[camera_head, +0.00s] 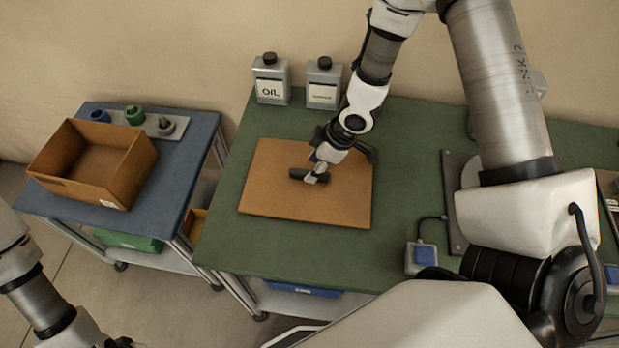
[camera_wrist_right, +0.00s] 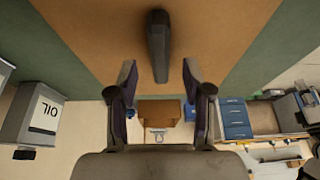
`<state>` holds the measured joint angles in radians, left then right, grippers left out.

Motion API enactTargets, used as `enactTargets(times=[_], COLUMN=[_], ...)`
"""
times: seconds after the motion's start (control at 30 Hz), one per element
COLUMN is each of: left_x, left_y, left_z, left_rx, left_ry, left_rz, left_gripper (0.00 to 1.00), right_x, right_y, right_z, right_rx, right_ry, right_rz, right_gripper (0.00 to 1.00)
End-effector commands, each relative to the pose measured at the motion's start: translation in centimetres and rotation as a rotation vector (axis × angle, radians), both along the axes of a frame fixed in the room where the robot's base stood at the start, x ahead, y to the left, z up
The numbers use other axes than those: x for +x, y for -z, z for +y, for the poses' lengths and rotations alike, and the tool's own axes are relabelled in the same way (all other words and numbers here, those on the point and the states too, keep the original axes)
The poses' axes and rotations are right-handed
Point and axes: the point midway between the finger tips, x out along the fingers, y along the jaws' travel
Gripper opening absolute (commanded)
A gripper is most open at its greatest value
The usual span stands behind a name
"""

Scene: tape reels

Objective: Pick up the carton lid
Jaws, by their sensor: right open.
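The carton lid (camera_head: 268,198) is a flat brown board lying on the green table. A dark bar-shaped handle (camera_head: 298,173) stands on its middle. My right gripper (camera_head: 318,177) is over the lid at the handle, partly hiding its right end. In the right wrist view, the handle (camera_wrist_right: 158,40) lines up with the gap between the two open fingers (camera_wrist_right: 158,76), its near end at the fingertips. Nothing is gripped. The lid (camera_wrist_right: 215,35) fills the upper part of that view. Of my left arm only links show at the lower left; its fingers are out of view.
An open brown carton (camera_head: 95,190) stands on the blue cart (camera_head: 185,165) at left, before a grey rack (camera_head: 150,122) with reels. Two cans, one labelled OIL (camera_head: 270,82) and another (camera_head: 323,85), stand behind the lid. A blue-button box (camera_head: 421,257) is right of it.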

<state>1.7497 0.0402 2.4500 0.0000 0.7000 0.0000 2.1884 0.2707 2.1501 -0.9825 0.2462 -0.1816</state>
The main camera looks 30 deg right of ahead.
Motion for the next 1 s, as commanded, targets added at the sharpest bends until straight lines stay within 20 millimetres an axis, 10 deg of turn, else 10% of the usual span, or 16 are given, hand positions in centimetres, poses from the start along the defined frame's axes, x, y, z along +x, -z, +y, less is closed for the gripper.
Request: enactTargets(times=[0.63, 0.8, 1.0], left_x=[0.0, 0.0, 0.0], left_y=[-0.6, -0.6, -0.6], left_z=[0.0, 0.0, 0.0], left_rx=[0.000, 0.000, 0.000], left_ry=[0.000, 0.000, 0.000], left_rz=[0.000, 0.000, 0.000], left_gripper=[0.00, 0.00, 0.00], right_x=[0.7, 0.7, 0.7], right_y=[3.1, 3.1, 3.1], right_z=[1.0, 1.0, 1.0], right_rx=[0.000, -0.001, -0.001], right_ry=[-0.001, 0.000, -0.001], right_rz=[0.000, 0.001, 0.003], right_gripper=[0.50, 0.00, 0.00])
